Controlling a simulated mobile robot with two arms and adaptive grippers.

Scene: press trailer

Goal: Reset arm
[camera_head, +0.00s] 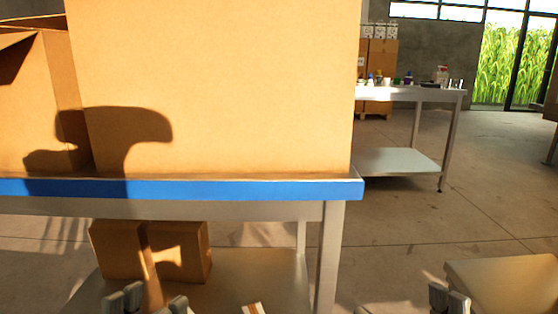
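My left gripper (150,301) shows at the bottom left edge, in front of the near table's lower shelf. Its grey fingertips stand apart with nothing visible between them. My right gripper (405,307) shows at the bottom right edge. One fingertip is clear beside a tan surface, and the other only just enters the picture; they appear apart. The rest of both arms is out of view. A dark arm-like shadow falls on the boxes.
A large cardboard box (230,80) and an open box (38,90) stand on the blue-edged table (230,189). Smaller boxes (150,250) sit below. A tan surface (510,285) is at lower right. A far table (405,93) holds small items. Floor between is clear.

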